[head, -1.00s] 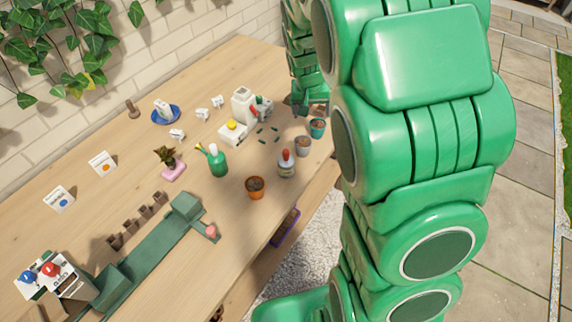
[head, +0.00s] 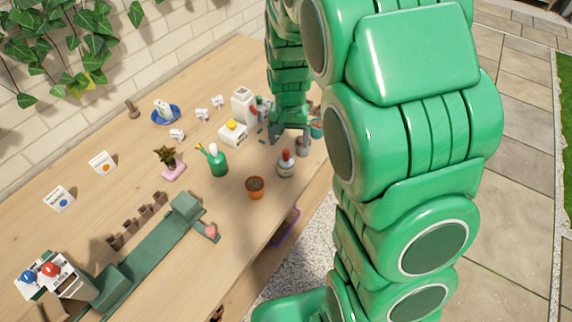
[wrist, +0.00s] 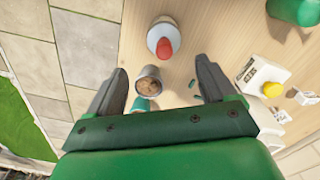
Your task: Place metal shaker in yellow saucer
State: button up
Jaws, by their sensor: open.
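My gripper (head: 290,134) is open above the far right part of the table. In the wrist view its fingers (wrist: 161,64) are spread on either side of a grey metal-looking cup with brown contents (wrist: 148,84), with gaps at both sides. This cup (head: 302,148) stands upright at the table's right edge, partly hidden by my gripper in the head view. I cannot tell whether it is the metal shaker. A red-capped bottle (head: 286,164) stands close by; it is also in the wrist view (wrist: 163,42). I cannot make out a yellow saucer.
A terracotta pot (head: 255,187), green bottle (head: 217,160), white box with yellow top (head: 232,133) and teal pot (head: 317,130) stand around. A purple tray (head: 286,228) sits below the table edge.

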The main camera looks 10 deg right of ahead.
aim_at(287, 150)
jog(key=shift+s+f, duration=0.1)
jog(key=shift+f, duration=1.65)
jog(key=shift+s+a+f, duration=0.1)
jog(key=shift+a+f, duration=0.15)
jog(key=shift+f, duration=0.3)
jog(key=shift+s+a+f, duration=0.1)
jog(key=shift+a+f, duration=0.05)
jog(key=shift+f, duration=0.85)
jog(key=shift+s+a+f, duration=0.1)
jog(key=shift+f, duration=0.85)
jog(key=c, duration=1.3)
